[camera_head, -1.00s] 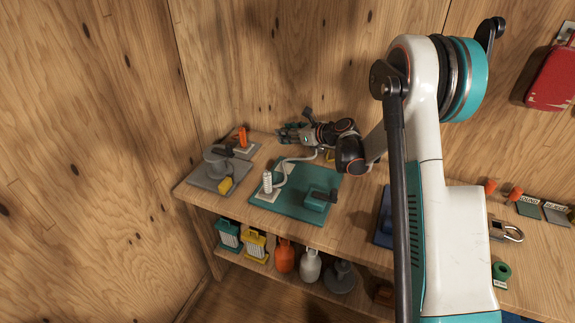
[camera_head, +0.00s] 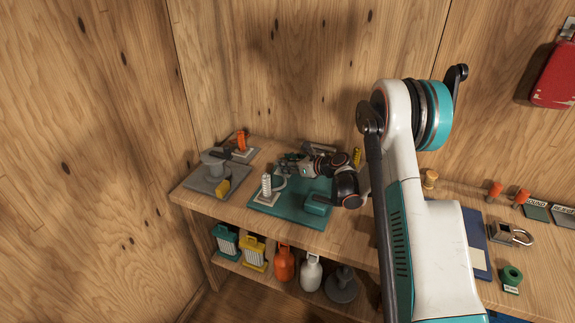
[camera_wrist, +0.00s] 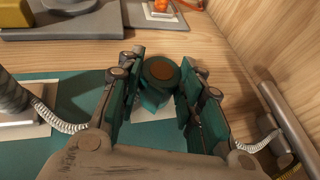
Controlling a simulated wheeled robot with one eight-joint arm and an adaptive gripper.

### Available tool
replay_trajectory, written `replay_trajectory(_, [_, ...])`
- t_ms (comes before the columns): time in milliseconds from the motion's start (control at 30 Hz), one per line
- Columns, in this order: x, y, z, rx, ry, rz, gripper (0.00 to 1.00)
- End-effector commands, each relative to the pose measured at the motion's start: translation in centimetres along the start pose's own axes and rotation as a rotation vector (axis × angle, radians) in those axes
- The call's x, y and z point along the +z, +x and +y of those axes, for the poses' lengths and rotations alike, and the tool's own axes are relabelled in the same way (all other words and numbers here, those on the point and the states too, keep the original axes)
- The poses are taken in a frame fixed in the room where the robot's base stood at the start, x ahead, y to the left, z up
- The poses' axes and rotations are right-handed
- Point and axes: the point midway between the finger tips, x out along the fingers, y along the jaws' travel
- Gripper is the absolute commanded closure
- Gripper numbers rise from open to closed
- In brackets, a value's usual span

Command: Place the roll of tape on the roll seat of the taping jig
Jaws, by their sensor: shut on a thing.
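My gripper (camera_head: 284,163) is low over the back of a teal board (camera_head: 283,214), which looks like the taping jig. In the wrist view my gripper (camera_wrist: 160,92) has its fingers closed on a dark teal round piece with a brown round face, apparently the roll of tape (camera_wrist: 160,80). A pale plate lies beneath it; I cannot tell whether they touch. The board carries a white ribbed post (camera_head: 267,185) at left and a teal block (camera_head: 317,204) at right. My gripper and wrist hide the back of the board, and I cannot make out the roll seat.
A grey board with a grey drum (camera_head: 214,163) and a yellow block (camera_head: 222,188) stands left. An orange item (camera_head: 241,141) is behind it. A padlock (camera_head: 510,235) and a green roll (camera_head: 511,275) lie at right. The wooden wall is close behind.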

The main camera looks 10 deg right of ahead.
Motion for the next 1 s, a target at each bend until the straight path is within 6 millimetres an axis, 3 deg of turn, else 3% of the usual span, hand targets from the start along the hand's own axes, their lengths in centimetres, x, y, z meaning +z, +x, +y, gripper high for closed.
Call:
replay_trajectory(233, [-0.2, 0.1, 0.0, 0.000, 0.000, 0.000, 0.90])
replay_trajectory(267, [-0.2, 0.1, 0.0, 0.000, 0.000, 0.000, 0.59])
replay_trajectory(333, [-0.2, 0.1, 0.0, 0.000, 0.000, 0.000, 0.46])
replay_trajectory(733, [0.2, -0.1, 0.0, 0.000, 0.000, 0.000, 0.46])
replay_trajectory(1000, [0.4, -4.6, -0.1, -0.003, 0.002, 0.000, 0.46])
